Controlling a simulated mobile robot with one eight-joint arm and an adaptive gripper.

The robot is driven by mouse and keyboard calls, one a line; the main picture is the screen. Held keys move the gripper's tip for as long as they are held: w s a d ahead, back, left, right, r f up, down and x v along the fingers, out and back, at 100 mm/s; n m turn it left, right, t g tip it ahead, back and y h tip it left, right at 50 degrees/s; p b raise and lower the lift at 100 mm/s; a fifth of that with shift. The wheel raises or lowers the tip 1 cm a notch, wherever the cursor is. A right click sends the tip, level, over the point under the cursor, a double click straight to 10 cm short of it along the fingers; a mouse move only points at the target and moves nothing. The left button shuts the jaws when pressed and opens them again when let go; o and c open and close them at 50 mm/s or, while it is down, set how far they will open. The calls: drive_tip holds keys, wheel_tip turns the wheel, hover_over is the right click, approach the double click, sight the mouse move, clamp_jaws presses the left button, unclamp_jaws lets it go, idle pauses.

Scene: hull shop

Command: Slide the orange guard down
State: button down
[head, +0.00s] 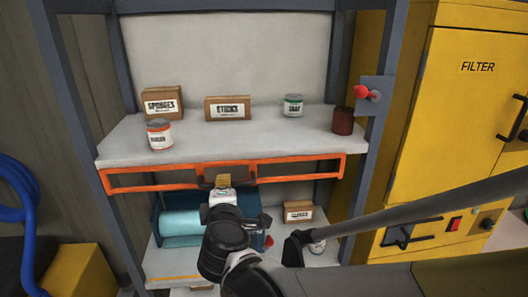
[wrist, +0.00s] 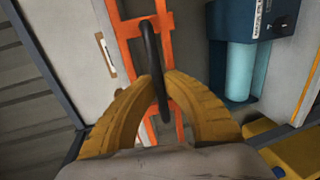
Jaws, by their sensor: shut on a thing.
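The orange guard (head: 280,171) is an open rectangular frame across the front of the shelf rack, just below the front edge of the upper shelf. In the wrist view the guard (wrist: 127,29) runs up the picture, with a black bar handle (wrist: 149,50) on it. My gripper (head: 221,183) is at the middle of the guard in the head view. In the wrist view my gripper's yellow fingers (wrist: 157,82) are closed on the black handle. My wrist hides part of the lower shelf.
The upper shelf (head: 210,139) holds boxes and cans, including a can (head: 159,134) near its front edge. A blue dispenser with a teal roll (head: 180,223) and a small box (head: 298,211) sit below the guard. A red-knobbed plunger (head: 362,92) is on the right post. A yellow filter cabinet (head: 455,120) stands at right.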

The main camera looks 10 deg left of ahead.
drive_tip(key=c, duration=1.5)
unclamp_jaws()
drive_tip(key=shift+f, duration=0.25)
drive_tip(key=shift+o, duration=0.2)
drive_tip(key=v, duration=1.2)
drive_tip(key=shift+r, duration=0.2)
